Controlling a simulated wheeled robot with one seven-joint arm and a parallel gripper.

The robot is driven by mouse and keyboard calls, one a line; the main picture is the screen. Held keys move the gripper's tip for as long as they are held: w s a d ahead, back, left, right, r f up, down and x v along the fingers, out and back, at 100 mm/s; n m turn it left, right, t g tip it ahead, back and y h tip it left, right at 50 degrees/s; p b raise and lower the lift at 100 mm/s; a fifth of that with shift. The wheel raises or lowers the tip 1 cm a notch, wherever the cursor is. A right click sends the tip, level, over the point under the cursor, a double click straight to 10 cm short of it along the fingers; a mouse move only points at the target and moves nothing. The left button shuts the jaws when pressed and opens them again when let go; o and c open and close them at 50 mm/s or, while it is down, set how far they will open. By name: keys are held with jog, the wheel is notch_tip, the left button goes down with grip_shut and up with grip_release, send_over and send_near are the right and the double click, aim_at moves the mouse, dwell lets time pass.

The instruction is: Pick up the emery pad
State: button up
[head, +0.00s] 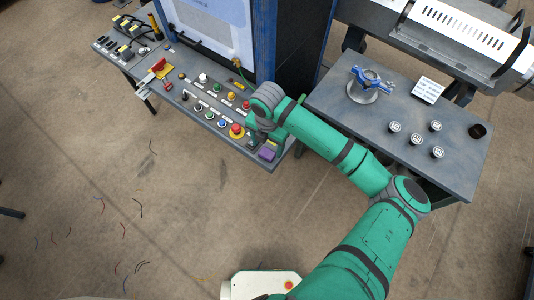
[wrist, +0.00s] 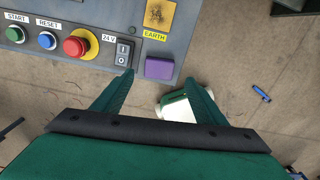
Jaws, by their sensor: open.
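A small purple block, which I take to be the emery pad (head: 267,153), lies at the front right corner of the control panel. It also shows in the wrist view (wrist: 159,67), below the yellow EARTH label. My gripper (wrist: 159,78) is open, with one finger on each side of the pad's lower edge as seen in the wrist view. Whether the fingers are level with the pad or above it, I cannot tell. Nothing is between the fingertips. In the head view my wrist is just above the pad and covers part of the panel corner.
A red emergency button (wrist: 80,45) and a 24 V switch (wrist: 124,52) sit left of the pad in the wrist view. A blue cabinet (head: 262,50) stands behind the panel. A grey table (head: 455,170) at right holds a blue clamp device (head: 368,78) and several small round parts.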

aim_at(267, 154)
notch_tip(267, 154, down, 5)
jog(key=shift+s+a+f, duration=0.1)
jog(key=shift+a, duration=0.05)
jog(key=c, duration=1.1)
jog(key=shift+r, duration=0.6)
notch_tip(267, 154, up, 2)
jog(key=shift+r, duration=0.15)
jog(key=s+r, duration=0.3)
jog(key=s, duration=0.1)
jog(key=s+d+r, duration=0.1)
jog(key=s+r, duration=0.2)
jog(key=s, duration=0.2)
jog(key=s+d+r, duration=0.1)
jog(key=s+r, duration=0.2)
jog(key=s, duration=0.2)
jog(key=shift+d+r, duration=0.1)
jog(key=shift+r, duration=0.25)
